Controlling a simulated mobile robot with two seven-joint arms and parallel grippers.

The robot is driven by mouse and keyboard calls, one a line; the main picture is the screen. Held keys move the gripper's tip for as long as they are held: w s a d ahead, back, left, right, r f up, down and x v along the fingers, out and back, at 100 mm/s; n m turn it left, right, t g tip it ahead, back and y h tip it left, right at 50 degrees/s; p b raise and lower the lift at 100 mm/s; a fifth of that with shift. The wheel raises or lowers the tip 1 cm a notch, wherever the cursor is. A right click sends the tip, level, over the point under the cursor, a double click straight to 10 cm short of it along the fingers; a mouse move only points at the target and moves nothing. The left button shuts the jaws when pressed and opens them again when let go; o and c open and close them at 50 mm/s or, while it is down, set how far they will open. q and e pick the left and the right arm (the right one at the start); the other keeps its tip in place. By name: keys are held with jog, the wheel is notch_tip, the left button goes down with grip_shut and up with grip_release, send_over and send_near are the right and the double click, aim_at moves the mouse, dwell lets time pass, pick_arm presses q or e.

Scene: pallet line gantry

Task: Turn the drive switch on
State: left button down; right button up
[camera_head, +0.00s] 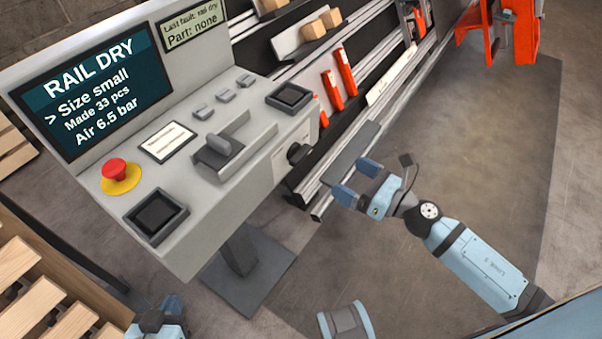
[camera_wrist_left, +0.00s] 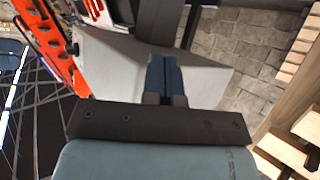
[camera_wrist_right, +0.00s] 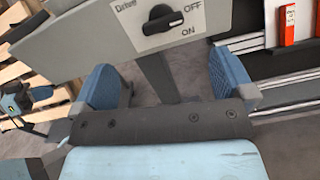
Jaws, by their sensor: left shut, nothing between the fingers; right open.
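The drive switch is a black rotary knob on a white plate on the side of the grey console. It shows in the head view (camera_head: 298,152) and at the top of the right wrist view (camera_wrist_right: 162,20). Its plate reads OFF above and ON below; the bar lies slanted, and I cannot tell which mark it points to. My right gripper (camera_head: 357,181) is open and empty, apart from the knob, to its lower right in the head view. In the right wrist view its fingers (camera_wrist_right: 163,76) stand below the knob. My left gripper (camera_head: 160,328) is shut and empty, low at the left; its closed fingers fill the left wrist view's middle (camera_wrist_left: 165,76).
The console (camera_head: 190,255) stands on a grey post (camera_head: 240,252). Its top carries a screen (camera_head: 95,85), a red stop button (camera_head: 115,170) and a lever (camera_head: 220,145). Rails with orange parts (camera_head: 345,72) lie behind. Wooden pallets (camera_head: 40,290) are at left.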

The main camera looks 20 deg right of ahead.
aim_at(305, 155)
jog(key=w+a+p, duration=0.1)
jog(key=w+a, duration=0.1)
jog(key=w, duration=0.1)
jog(key=w+a+n, duration=0.1)
jog(key=w+a, duration=0.2)
jog(key=w, duration=0.1)
jog(key=w+a+n+p, duration=0.1)
jog(key=w+a, duration=0.2)
jog(key=w, duration=0.1)
jog(key=shift+w+a+f+g+p, duration=0.1)
jog(key=shift+a+f+g+p, duration=0.1)
jog(key=shift+f+g+p, duration=0.15)
jog(key=c, duration=0.9)
